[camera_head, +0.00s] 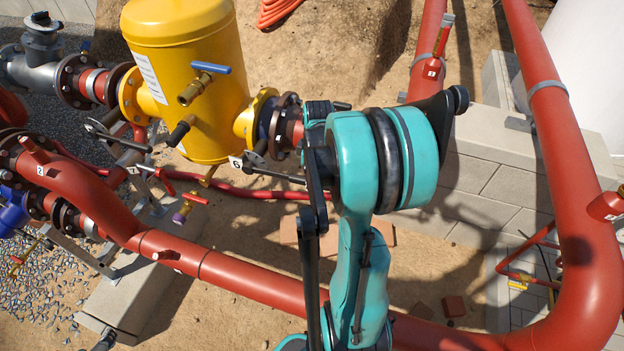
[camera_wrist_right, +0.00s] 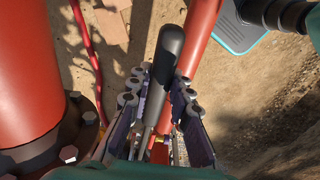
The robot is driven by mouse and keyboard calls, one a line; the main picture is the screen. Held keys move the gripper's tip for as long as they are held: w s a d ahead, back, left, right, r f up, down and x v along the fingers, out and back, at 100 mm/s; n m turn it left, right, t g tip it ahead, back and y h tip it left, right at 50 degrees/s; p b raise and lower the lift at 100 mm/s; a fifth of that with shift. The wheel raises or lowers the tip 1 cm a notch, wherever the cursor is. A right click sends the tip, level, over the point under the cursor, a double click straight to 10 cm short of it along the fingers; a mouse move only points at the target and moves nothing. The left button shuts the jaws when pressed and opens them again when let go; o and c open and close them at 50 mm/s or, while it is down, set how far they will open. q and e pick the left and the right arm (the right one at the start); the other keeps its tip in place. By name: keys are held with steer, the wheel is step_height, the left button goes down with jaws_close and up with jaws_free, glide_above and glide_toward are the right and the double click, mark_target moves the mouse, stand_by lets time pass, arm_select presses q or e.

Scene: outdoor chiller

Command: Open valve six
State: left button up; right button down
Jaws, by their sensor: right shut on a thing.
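A tag marked 6 (camera_head: 237,162) sits below the right flange of the yellow vessel. A thin dark lever (camera_head: 275,174) runs right from beside this tag and ends behind my teal right arm. In the right wrist view, my right gripper (camera_wrist_right: 160,92) is shut on a black handle grip (camera_wrist_right: 167,55) with a grey shank. Its fingers lie on both sides of the grip. In the head view, my arm hides the right fingers. The held handle's number cannot be read in the wrist view. My left gripper is not in view.
The yellow vessel (camera_head: 185,85) stands left of my arm. A thick red pipe (camera_head: 225,277) crosses the front and bends up at the right (camera_head: 590,240). Block walls (camera_head: 480,175) stand at the right. A bolted flange (camera_wrist_right: 75,140) is left of my right gripper.

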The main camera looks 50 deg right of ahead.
step_height(320, 180, down, 2)
steer(key=shift+s+d+f+t+b, duration=0.15)
steer(key=shift+t+b, duration=0.25)
steer(key=shift+b, duration=0.2)
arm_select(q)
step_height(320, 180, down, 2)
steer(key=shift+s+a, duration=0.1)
arm_select(e)
steer(key=shift+a, duration=0.2)
steer(key=c, duration=1.4)
jaws_free()
steer(key=shift+d, duration=0.1)
steer(key=shift+o, duration=0.2)
steer(key=shift+r, duration=0.2)
steer(key=r, duration=0.4)
steer(key=s+r, duration=0.1)
steer(key=r, duration=0.6)
steer(key=shift+s+d+r, duration=0.25)
steer(key=shift+d+r, duration=0.05)
steer(key=shift+r, duration=0.05)
